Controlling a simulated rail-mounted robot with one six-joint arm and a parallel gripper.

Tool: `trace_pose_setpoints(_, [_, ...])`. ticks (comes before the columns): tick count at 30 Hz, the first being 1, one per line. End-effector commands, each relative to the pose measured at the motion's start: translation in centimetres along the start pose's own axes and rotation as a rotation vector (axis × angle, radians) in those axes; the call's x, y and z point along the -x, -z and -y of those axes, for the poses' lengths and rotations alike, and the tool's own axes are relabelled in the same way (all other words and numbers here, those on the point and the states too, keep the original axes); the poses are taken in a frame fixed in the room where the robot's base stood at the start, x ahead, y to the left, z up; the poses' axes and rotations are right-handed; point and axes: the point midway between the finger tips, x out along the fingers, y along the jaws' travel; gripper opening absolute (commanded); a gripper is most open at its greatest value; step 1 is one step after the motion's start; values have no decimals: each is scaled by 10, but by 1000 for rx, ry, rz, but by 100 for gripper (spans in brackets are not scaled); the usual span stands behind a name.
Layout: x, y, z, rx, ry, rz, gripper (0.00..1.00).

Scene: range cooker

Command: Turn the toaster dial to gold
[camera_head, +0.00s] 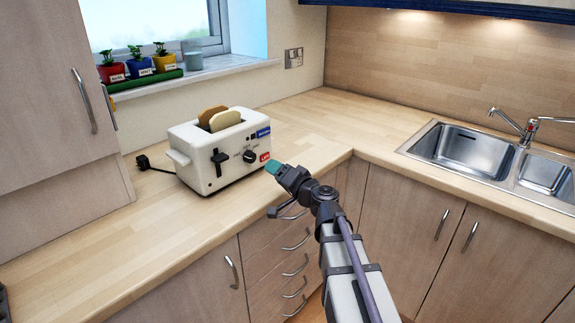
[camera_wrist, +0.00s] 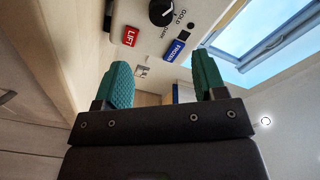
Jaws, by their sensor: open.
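The white toaster (camera_head: 204,179) stands on the wooden counter with bread slices in its top slots. Its round black dial (camera_head: 249,157) is on the front face, right of the black lever (camera_head: 218,161). In the wrist view the dial (camera_wrist: 162,12) is at the top edge, partly cut off, with the word GOLD beside it. I cannot tell its setting. My gripper (camera_head: 272,167) is just in front of the toaster's right end, near the red label. In the wrist view its teal fingers (camera_wrist: 163,80) are open and empty. The dial is beyond the fingertips, not between them.
A red LIFT label (camera_wrist: 130,37) and a blue FROZEN label (camera_wrist: 174,50) are on the toaster front. A black plug (camera_head: 143,162) lies left of the toaster. Potted plants (camera_head: 139,63) stand on the windowsill. Counter between toaster and sink (camera_head: 463,150) is clear.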

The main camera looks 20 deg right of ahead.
Motion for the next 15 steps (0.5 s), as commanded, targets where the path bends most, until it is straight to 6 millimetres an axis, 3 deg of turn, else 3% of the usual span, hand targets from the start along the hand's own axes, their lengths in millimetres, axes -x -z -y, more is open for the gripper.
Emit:
trace_pose_setpoints(5, [-18, 1, 1, 0, 1, 4, 64])
trace_pose_setpoints(15, [-95, 0, 1, 1, 1, 5, 64])
